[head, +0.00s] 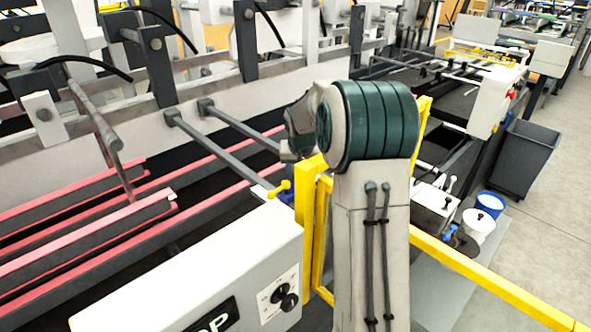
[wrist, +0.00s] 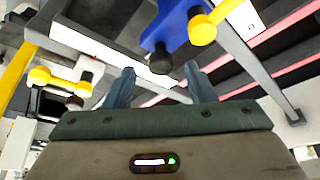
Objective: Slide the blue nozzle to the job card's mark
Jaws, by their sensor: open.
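The blue nozzle (wrist: 172,24) shows at the top middle of the wrist view, with a yellow knob on its right and a dark round tip at its lower end. My gripper (wrist: 160,72) is open, its two bluish fingers apart. In the picture, the dark tip lies just above the gap between the fingertips; I cannot tell whether they touch. In the head view, only a sliver of blue (head: 289,197) shows beside a yellow knob (head: 280,188), left of the yellow post. My arm hides the gripper there. A white card with a small dark mark (wrist: 246,18) is right of the nozzle; its writing is unreadable.
A second yellow-knobbed fitting (wrist: 62,82) is at the left of the wrist view. Yellow guard posts (head: 308,225) and a yellow rail (head: 480,275) stand close to my arm. A white control box with a dial (head: 200,265) is in front. Dark bars and red-edged rails run behind.

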